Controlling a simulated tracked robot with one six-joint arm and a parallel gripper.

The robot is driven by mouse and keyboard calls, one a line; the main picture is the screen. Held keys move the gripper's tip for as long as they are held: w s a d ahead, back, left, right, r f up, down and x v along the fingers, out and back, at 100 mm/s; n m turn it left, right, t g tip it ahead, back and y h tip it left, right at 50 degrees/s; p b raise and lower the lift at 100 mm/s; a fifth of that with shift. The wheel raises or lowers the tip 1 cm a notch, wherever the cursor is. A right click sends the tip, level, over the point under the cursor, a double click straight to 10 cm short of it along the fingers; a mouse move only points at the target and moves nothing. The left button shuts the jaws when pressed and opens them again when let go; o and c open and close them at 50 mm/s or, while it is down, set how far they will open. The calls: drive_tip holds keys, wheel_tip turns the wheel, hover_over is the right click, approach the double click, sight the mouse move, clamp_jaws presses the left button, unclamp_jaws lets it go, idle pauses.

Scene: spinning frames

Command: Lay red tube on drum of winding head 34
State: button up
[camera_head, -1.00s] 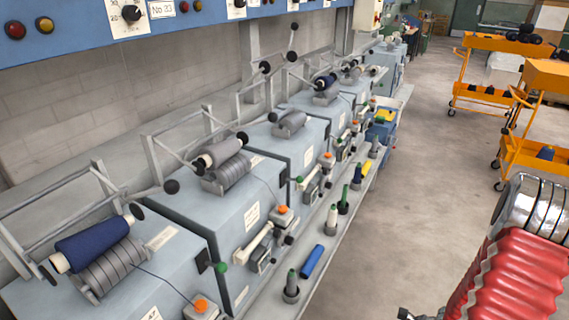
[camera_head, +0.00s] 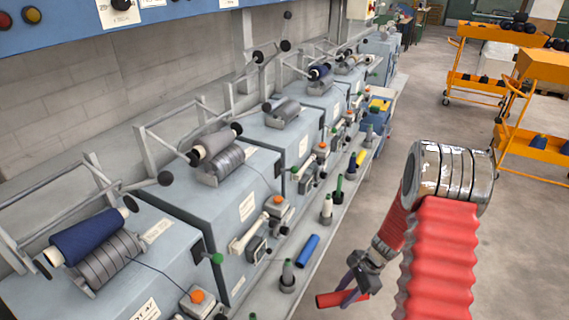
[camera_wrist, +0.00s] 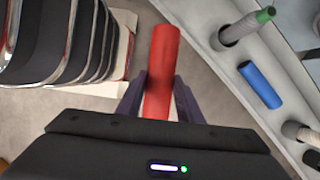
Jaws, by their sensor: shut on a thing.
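My gripper (camera_head: 350,292) is shut on the red tube (camera_head: 327,300), over the floor aisle right of the machine row. In the wrist view the red tube (camera_wrist: 163,62) lies between both dark fingers and points away from the palm. Several winding heads have grooved grey drums. The third drum (camera_head: 284,116) looks bare. I cannot read which head is 34.
A shelf along the machine fronts holds a blue tube (camera_head: 307,250), also in the wrist view (camera_wrist: 260,85), and several tubes on pegs. Orange trolleys (camera_head: 540,135) stand at the right. The floor between is clear.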

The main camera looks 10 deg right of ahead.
drive_tip(key=w+a+r+n+g+h, duration=0.2)
drive_tip(key=a+n, duration=0.4)
drive_tip(key=n, duration=0.3)
drive_tip(key=w+a+r+n+g+h, duration=0.2)
drive_tip(key=w+a+r+n, duration=0.3)
drive_tip(key=n, duration=0.3)
drive_tip(key=shift+a+r+n+g, duration=0.3)
drive_tip(key=shift+a+r+n, duration=0.15)
drive_tip(key=shift+r, duration=0.4)
